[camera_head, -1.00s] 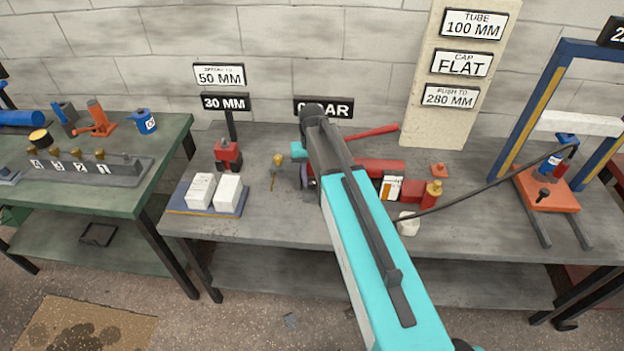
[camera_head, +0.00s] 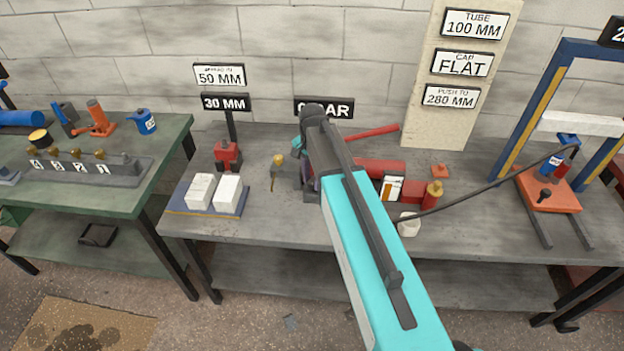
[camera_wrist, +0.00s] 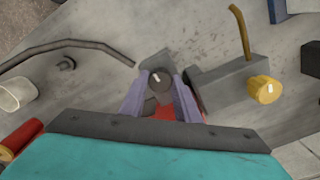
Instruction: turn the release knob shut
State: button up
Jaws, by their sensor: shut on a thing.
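In the wrist view, the release knob (camera_wrist: 160,80) is a small dark round knob with a white mark on its top. It sits on a grey block of the pump. My gripper (camera_wrist: 160,91) has its two purple-grey fingers on either side of the knob and is shut on it. In the head view my teal arm hides the knob and most of the gripper. The red pump body (camera_head: 378,167) lies on the bench just right of my arm.
A yellow knob (camera_wrist: 265,91) with a white mark stands near the gripper, by a bent brass rod (camera_wrist: 240,32). A black hose (camera_head: 480,189) runs right to the blue press frame (camera_head: 528,105). White blocks (camera_head: 228,192) lie on a tray at left. A red handle (camera_head: 372,132) lies behind.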

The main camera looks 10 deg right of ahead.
aim_at(312, 182)
jog(key=shift+m, duration=0.4)
jog(key=o, duration=1)
jog(key=shift+o, duration=0.2)
jog(key=shift+r, duration=0.1)
notch_tip(312, 182, up, 14)
jog(key=b, duration=0.2)
jog(key=shift+s+f, duration=0.1)
jog(key=shift+f, duration=0.15)
dwell(0.5)
